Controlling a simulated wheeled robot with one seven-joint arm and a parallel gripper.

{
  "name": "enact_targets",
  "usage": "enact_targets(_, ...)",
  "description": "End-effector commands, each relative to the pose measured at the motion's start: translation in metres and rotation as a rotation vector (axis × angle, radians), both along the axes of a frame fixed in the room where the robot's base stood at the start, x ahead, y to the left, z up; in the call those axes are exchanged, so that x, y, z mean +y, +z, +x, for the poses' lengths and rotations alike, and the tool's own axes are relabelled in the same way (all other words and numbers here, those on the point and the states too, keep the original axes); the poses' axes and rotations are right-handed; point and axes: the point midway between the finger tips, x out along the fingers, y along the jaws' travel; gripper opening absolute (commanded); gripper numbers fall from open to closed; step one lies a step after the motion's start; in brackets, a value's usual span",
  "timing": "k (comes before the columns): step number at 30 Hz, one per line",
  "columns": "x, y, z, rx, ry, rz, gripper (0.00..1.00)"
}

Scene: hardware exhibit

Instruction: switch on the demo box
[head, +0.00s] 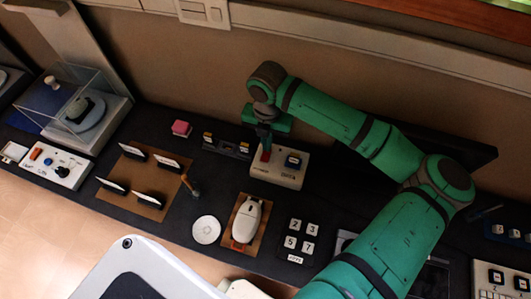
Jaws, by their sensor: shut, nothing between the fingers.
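A beige box (290,180) stands on the dark counter near the middle, with a dark button or switch (293,160) on its right side and small lettering too small to read. I take it to be the demo box. My gripper (265,146) is shut and empty, pointing down over the left part of the box. A red part (265,156) shows right at the fingertips; I cannot tell whether the fingers touch it. The gripper partly hides that side of the box.
A white panel (70,178) with an orange switch and a dark knob lies at the left. The wall is behind.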

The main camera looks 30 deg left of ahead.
Motion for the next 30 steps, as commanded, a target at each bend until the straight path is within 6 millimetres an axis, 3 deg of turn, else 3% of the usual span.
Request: enact_targets(30,0.0,-0.012,0.0,0.0,-0.001,0.0,0.0)
